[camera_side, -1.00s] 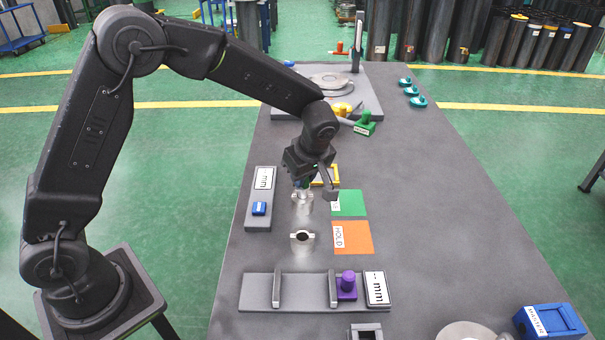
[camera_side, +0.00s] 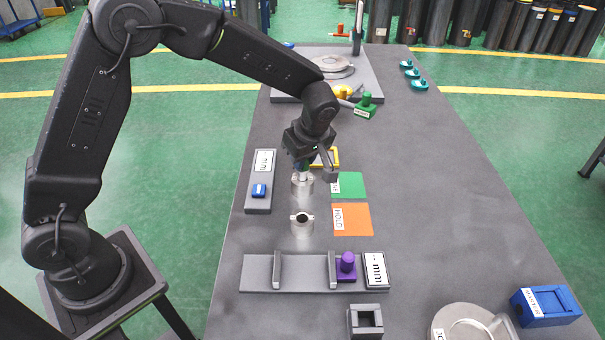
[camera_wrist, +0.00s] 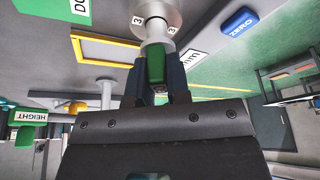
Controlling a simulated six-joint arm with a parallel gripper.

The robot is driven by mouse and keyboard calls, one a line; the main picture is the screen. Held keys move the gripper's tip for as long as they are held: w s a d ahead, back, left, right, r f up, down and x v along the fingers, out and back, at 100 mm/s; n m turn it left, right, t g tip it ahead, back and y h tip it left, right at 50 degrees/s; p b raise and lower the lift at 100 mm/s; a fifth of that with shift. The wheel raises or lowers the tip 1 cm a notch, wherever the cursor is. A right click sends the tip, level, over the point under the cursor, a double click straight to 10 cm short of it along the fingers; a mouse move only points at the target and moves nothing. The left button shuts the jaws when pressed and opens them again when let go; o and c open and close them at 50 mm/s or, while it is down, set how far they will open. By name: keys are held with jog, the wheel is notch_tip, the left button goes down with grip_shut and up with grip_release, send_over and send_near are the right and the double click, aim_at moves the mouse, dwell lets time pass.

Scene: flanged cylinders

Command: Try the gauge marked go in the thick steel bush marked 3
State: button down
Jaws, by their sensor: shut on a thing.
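My gripper (camera_wrist: 155,88) is shut on the green handle of a gauge (camera_wrist: 155,62); it also shows in the side view (camera_side: 303,165). The gauge's steel plug points at the steel bush marked 3 (camera_wrist: 165,12), whose flange bears a 3 on each side. The plug end meets the middle of the bush; how deep it sits inside I cannot tell. The same bush stands upright under my gripper in the side view (camera_side: 302,186). The go marking is not readable on the gauge.
A second steel bush (camera_side: 302,225) stands nearer the front. An orange HOLD mat (camera_side: 355,221) and a green mat (camera_side: 352,186) lie to the right. A yellow frame (camera_side: 332,157) and a grey mm block with a blue ZERO button (camera_side: 259,190) are close by.

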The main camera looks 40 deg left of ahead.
jog(key=shift+r, duration=2.6)
